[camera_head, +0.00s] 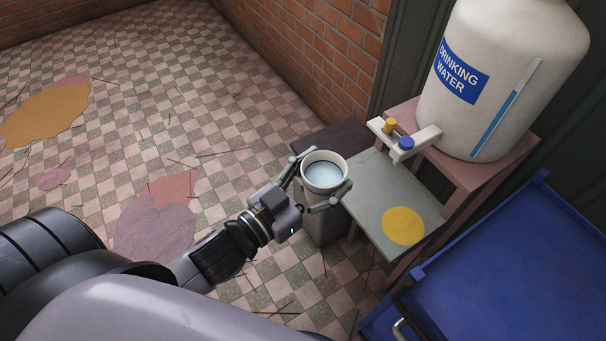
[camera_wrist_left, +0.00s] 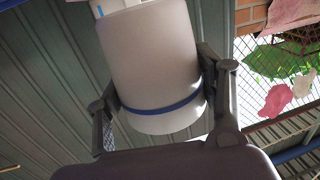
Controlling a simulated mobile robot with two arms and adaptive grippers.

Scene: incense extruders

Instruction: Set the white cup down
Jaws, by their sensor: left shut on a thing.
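The white cup (camera_head: 325,173) has a dark line inside its rim and pale bluish water in it. It also shows in the left wrist view (camera_wrist_left: 158,65), with a blue band around it. My left gripper (camera_head: 327,184) is shut on the cup, one finger on each side. The cup looks upright, at the left edge of the grey table top (camera_head: 371,187); I cannot tell whether it touches any surface. A yellow round spot (camera_head: 403,226) lies on the grey table top, to the right of the cup. My right gripper is not in view.
A large white drinking water tank (camera_head: 519,60) stands on a pink stand (camera_head: 513,152) behind the grey top. Its taps, with yellow and blue knobs (camera_head: 406,143), reach over that top. A blue cart (camera_head: 500,270) is at the lower right. A brick wall (camera_head: 310,50) stands behind.

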